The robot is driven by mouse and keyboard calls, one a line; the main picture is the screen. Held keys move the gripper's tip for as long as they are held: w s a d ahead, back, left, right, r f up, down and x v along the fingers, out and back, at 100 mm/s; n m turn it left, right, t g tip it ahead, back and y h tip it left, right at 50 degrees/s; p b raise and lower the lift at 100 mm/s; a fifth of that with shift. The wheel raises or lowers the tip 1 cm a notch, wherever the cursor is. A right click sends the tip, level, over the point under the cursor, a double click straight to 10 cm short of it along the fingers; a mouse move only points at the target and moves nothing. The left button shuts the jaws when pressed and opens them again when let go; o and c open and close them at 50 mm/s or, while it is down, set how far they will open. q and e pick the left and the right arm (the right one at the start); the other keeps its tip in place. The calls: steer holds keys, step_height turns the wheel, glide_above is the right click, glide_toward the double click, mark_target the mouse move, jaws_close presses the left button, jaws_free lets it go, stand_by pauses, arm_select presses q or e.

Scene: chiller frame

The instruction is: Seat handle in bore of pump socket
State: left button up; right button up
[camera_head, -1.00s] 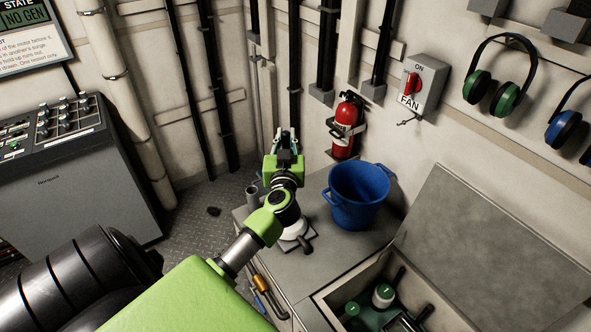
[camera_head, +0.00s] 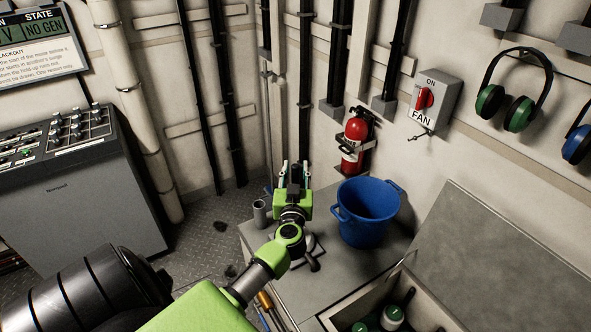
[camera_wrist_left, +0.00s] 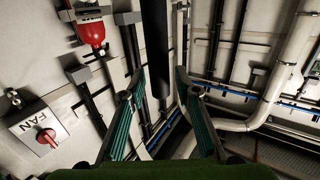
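My left gripper (camera_head: 294,172) points away toward the wall corner, above the far part of the grey bench. Its two teal fingers stand apart in the left wrist view (camera_wrist_left: 160,85). A dark upright bar shows between them there; I cannot tell whether it is the handle in the grip or a conduit behind. A round white base with a dark angled stub (camera_head: 313,263), perhaps the pump and its socket, stands on the bench below and partly behind my left arm. The bore is not visible. My right gripper is not in view.
A blue bucket (camera_head: 367,213) stands right of the gripper, and a short grey tube (camera_head: 261,213) left of it. A red extinguisher (camera_head: 354,146) and fan switch (camera_head: 432,100) are on the wall. An open bin with green-topped bottles (camera_head: 392,317) is at the front right.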

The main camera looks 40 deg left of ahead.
arm_select(q)
steer(key=shift+s+d+r, duration=0.1)
steer(key=shift+s+d, duration=0.05)
steer(key=v, duration=1.1)
steer(key=shift+s+d, duration=0.2)
steer(key=shift+s, duration=0.05)
steer(key=shift+r, duration=0.1)
